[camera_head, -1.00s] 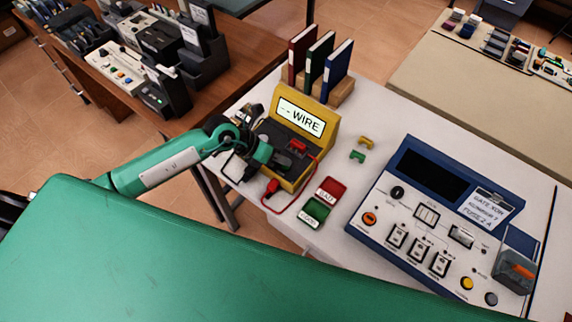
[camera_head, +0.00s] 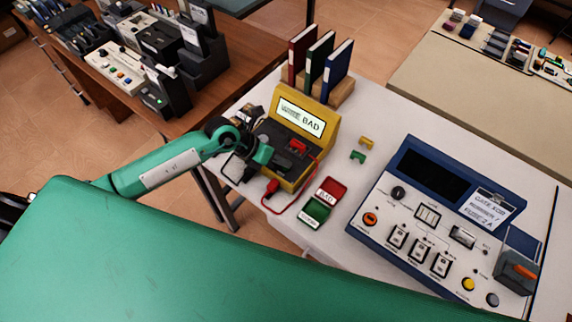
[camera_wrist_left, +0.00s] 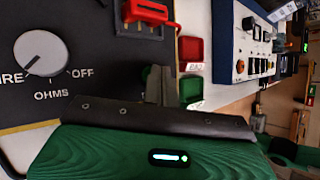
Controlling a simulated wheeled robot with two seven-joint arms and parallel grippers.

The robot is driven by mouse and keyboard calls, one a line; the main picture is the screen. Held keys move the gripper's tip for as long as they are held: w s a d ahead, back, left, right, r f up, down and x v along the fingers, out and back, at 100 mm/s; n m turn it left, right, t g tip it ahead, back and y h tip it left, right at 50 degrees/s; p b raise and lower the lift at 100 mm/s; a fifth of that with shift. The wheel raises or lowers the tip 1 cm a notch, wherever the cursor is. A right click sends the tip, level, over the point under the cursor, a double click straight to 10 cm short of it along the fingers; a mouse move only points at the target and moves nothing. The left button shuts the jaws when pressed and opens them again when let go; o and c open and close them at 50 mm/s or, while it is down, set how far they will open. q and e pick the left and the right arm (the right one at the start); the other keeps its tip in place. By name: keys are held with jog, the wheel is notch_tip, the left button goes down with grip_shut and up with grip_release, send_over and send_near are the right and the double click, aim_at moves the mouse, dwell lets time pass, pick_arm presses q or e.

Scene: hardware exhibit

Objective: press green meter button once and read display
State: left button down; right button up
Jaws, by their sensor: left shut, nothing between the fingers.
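The yellow meter (camera_head: 318,110) stands on the white table, and its display (camera_head: 301,117) reads "WIRE BAD". Its dark front panel also shows in the left wrist view (camera_wrist_left: 100,85), with a grey dial (camera_wrist_left: 40,53) marked OHMS and a red plug (camera_wrist_left: 147,12). My left gripper (camera_head: 262,152) is over the meter's panel in the head view. In the left wrist view its fingers (camera_wrist_left: 160,86) are shut and empty, close to the panel's edge. A sliver of green shows beside them; I cannot tell if it is the button, or if they touch it. My right gripper is not in view.
A red BAD tray (camera_head: 331,189) and a green tray (camera_head: 316,212) sit right of the meter. A red lead (camera_head: 290,207) loops in front. Binders (camera_head: 319,62) stand behind. A blue-framed test console (camera_head: 440,220) fills the table's right side.

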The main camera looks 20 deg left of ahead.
aim_at(282, 168)
pick_arm(q)
jog(key=shift+f, duration=0.1)
dwell(0.3)
jog(key=shift+r+p, duration=0.6)
jog(key=shift+r, duration=0.35)
jog(key=shift+r, duration=0.1)
notch_tip(282, 168, up, 5)
jog(key=p, duration=0.4)
dwell(0.5)
